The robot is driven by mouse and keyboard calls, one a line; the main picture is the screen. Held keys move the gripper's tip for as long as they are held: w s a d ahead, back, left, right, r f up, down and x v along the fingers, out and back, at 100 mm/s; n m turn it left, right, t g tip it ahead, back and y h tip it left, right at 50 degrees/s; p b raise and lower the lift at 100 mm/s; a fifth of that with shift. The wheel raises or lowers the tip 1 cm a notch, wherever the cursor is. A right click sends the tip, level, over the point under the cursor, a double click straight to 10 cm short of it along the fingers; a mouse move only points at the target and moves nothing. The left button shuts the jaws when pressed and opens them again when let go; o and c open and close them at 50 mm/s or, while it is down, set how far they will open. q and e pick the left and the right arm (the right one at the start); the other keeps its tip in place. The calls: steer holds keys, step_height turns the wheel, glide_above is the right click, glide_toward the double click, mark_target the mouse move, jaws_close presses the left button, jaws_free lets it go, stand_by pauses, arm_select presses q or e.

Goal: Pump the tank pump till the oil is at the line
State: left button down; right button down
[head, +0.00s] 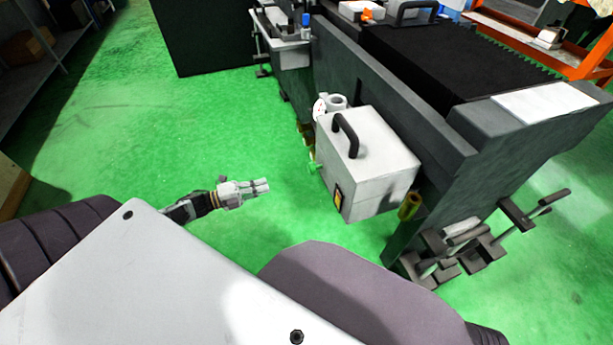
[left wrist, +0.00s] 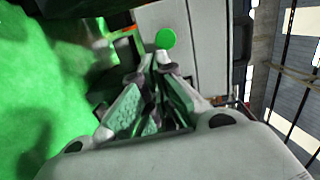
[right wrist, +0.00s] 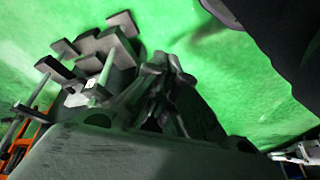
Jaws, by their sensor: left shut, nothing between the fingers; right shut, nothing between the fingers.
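A light grey box (head: 368,160) with a black handle (head: 346,136) sits against the dark machine's side. I cannot tell which part is the pump, and no oil line is readable. My left gripper (head: 266,185) is shut and empty, left of the box and apart from it. In the left wrist view a green disc (left wrist: 166,39) shows beyond its fingertips. My right gripper (right wrist: 168,62) is shut and empty over the floor.
The dark machine (head: 488,140) fills the right side. An orange rack (head: 560,50) is behind. Green floor (head: 200,110) is clear left of the machine.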

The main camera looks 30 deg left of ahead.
mark_target(310, 173)
arm_select(q)
steer(key=shift+w+d+r+m+h, duration=0.25)
steer(key=shift+d+r+m+h, duration=0.15)
steer(key=shift+d+r+m, duration=0.1)
arm_select(e)
steer(key=shift+s+r, duration=0.1)
steer(key=shift+r, duration=0.45)
